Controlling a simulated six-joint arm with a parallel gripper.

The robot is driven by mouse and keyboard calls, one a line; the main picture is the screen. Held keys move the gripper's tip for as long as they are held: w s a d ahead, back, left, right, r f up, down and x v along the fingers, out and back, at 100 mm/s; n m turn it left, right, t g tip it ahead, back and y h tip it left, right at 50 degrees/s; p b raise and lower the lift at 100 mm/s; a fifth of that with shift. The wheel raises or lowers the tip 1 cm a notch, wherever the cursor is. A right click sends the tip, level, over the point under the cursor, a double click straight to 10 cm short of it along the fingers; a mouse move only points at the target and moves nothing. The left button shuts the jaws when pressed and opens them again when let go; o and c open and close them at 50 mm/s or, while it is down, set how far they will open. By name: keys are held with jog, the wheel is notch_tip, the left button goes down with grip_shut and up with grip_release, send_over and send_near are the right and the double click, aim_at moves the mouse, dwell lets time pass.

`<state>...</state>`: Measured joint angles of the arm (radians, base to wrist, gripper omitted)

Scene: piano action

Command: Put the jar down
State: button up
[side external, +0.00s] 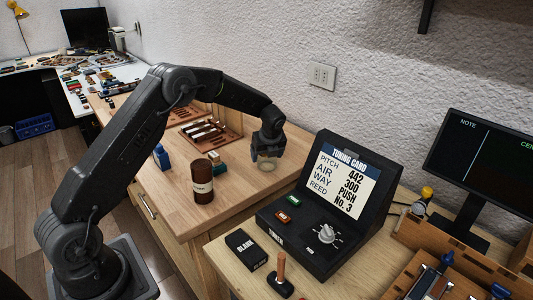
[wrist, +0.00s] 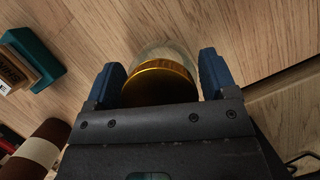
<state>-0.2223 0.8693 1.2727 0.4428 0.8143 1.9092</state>
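The jar (wrist: 165,75) is clear glass with a gold lid. In the wrist view it sits between the two blue fingers of my gripper (wrist: 160,80), which lie against the lid on both sides. In the side external view my gripper (side external: 267,153) points down over the wooden bench, with the pale jar (side external: 266,164) under it. The jar looks upright and close to the bench top; I cannot tell whether its base touches the wood.
A tool tray (side external: 208,134) lies behind. The black tuning-card console (side external: 325,205) is at right. Bare bench surrounds the jar.

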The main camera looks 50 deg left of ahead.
jog(key=o, duration=0.3)
jog(key=s+d+r+n+t, duration=0.15)
jog(key=s+d+r, duration=0.25)
jog(key=r, duration=0.5)
jog(key=s+d+r+n+g, duration=0.1)
jog(key=s+d+r+n, duration=0.25)
jog(key=r, duration=0.55)
jog(key=s+d+r+n+t+h, duration=0.1)
jog(key=s+d+r+n, duration=0.2)
jog(key=s, duration=0.2)
jog(key=s+d+r+n+t+h, duration=0.1)
jog(key=s+d+r+n, duration=0.15)
jog(key=s, duration=0.25)
jog(key=s+d+n, duration=0.1)
jog(key=s+n, duration=0.3)
jog(key=s, duration=0.2)
jog(key=s+d+f+n+t+h, duration=0.1)
jog(key=s+d+n, duration=0.1)
jog(key=s+n, duration=0.2)
jog(key=s+d+f+n+h, duration=0.1)
jog(key=s+n, duration=0.3)
jog(key=s, duration=0.4)
jog(key=shift+d+f, duration=0.1)
jog(key=shift+d, duration=0.65)
